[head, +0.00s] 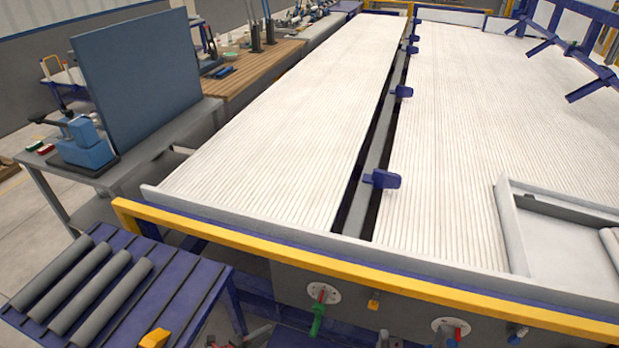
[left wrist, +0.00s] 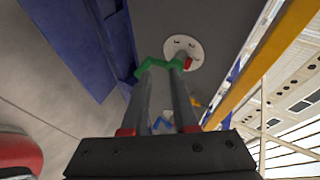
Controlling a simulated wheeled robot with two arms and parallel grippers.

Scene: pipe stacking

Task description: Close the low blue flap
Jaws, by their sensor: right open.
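Which part is the low blue flap is unclear. In the head view, a small blue part (head: 517,335) sits low on the front panel at right, and blue tabs (head: 386,180) stand along the bed's gap. My right gripper (head: 412,342) is open, barely in view at the bottom.
A yellow rail (head: 240,238) runs along the front of the white ribbed bed (head: 270,130). The panel below carries a green handle (head: 318,318), a yellow part (head: 374,300) and a red handle (head: 457,334). A blue rack with grey pipes (head: 100,300) stands at left.

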